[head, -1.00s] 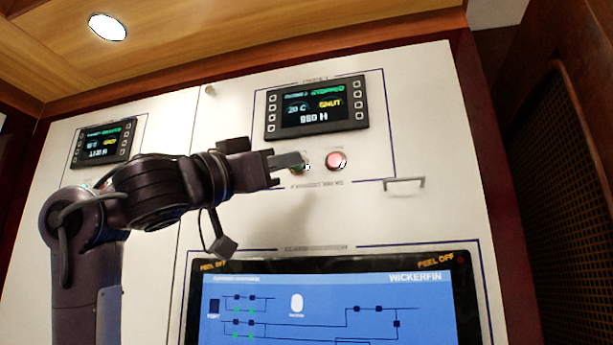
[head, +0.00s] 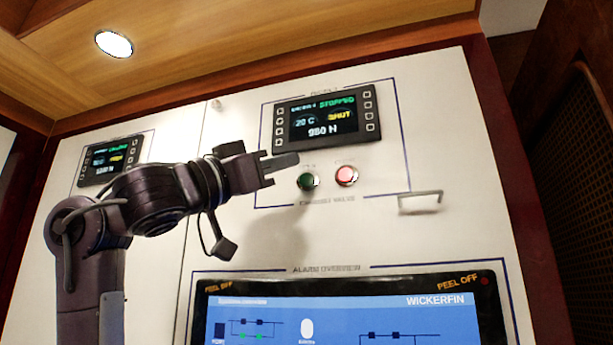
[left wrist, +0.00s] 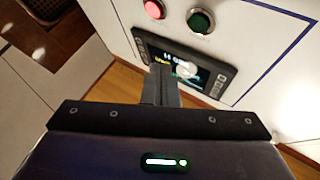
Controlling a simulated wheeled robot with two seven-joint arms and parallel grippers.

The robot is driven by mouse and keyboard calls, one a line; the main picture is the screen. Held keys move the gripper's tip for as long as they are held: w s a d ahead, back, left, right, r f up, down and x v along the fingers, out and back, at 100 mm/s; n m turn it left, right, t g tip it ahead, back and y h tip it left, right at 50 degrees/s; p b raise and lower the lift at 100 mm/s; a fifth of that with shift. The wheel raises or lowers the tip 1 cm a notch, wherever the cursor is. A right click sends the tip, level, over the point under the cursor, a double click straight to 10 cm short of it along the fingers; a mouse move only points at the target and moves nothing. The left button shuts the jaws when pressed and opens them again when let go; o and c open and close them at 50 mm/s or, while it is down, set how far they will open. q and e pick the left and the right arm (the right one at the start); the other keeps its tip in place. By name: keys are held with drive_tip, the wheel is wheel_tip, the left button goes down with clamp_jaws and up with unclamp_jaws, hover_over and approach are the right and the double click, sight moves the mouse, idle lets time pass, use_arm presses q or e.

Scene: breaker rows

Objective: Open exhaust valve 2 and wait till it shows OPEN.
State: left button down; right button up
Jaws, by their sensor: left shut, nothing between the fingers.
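The right-hand engine panel has a small display (head: 327,114) that reads STOPPED in green, SHUT in yellow, 20 C and a number. Below it are a green button (head: 308,181) and a red button (head: 346,175), above an EXHAUST VALVE label. My left gripper (head: 296,160) is shut and empty, its fingertips just above and left of the green button, apart from it in the picture. In the left wrist view the green button (left wrist: 200,21), red button (left wrist: 155,9) and display (left wrist: 188,68) lie beyond the closed fingers (left wrist: 163,72). My right gripper is out of view.
A second display (head: 110,157) with yellow and green text is at left, its lower panel partly hidden by my left arm. A metal handle (head: 420,201) sits right of the buttons. A large blue alarm screen (head: 350,318) is below.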

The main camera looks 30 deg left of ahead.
sight(307, 180)
use_arm(q)
drive_tip(key=w, duration=0.2)
drive_tip(key=w+a+p, duration=0.1)
drive_tip(key=w, duration=0.2)
drive_tip(key=shift+w+a+p, duration=0.15)
drive_tip(key=shift+p, duration=0.15)
idle(1.0)
drive_tip(key=shift+w, duration=0.2)
idle(0.7)
drive_tip(key=shift+w+a, duration=0.1)
drive_tip(key=shift+w, duration=0.15)
